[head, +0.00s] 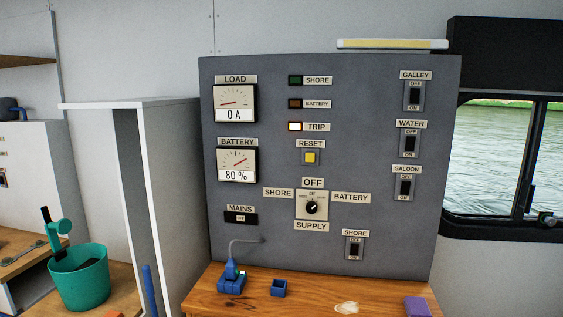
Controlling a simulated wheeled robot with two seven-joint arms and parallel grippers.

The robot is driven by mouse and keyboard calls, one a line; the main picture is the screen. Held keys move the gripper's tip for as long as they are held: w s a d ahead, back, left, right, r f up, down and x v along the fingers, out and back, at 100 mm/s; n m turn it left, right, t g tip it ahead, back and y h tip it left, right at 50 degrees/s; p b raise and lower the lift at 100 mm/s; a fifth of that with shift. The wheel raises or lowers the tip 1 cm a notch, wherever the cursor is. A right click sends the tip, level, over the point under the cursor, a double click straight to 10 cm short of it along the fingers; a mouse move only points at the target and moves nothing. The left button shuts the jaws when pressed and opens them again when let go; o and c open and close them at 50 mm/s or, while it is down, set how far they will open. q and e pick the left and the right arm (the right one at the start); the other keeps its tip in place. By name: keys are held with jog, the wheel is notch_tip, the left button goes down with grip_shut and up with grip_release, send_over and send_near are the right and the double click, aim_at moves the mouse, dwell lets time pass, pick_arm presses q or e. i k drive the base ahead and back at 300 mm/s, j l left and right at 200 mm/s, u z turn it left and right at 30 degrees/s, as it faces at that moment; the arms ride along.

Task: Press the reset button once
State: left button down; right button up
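The reset button (310,158) is a small yellow square in a grey frame, under the RESET label (310,144) near the middle of the grey panel (270,120). Above it, the TRIP lamp (295,127) is lit bright. The SHORE lamp (295,80) is dark green and the BATTERY lamp (295,104) is dull brown. The supply knob (312,207) sits below the button under the OFF label. The load meter (235,103) reads 0 A and the battery meter (237,164) reads 80 %. Neither of my grippers shows in the head view.
A wooden counter (310,302) runs below the panel. On it are a blue plug in a socket (231,282), a small blue box (279,289) and a purple block (417,307). A teal bucket (80,283) stands at left. The space before the button is clear.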

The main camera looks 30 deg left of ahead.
aim_at(310, 157)
jog(key=u, duration=0.85)
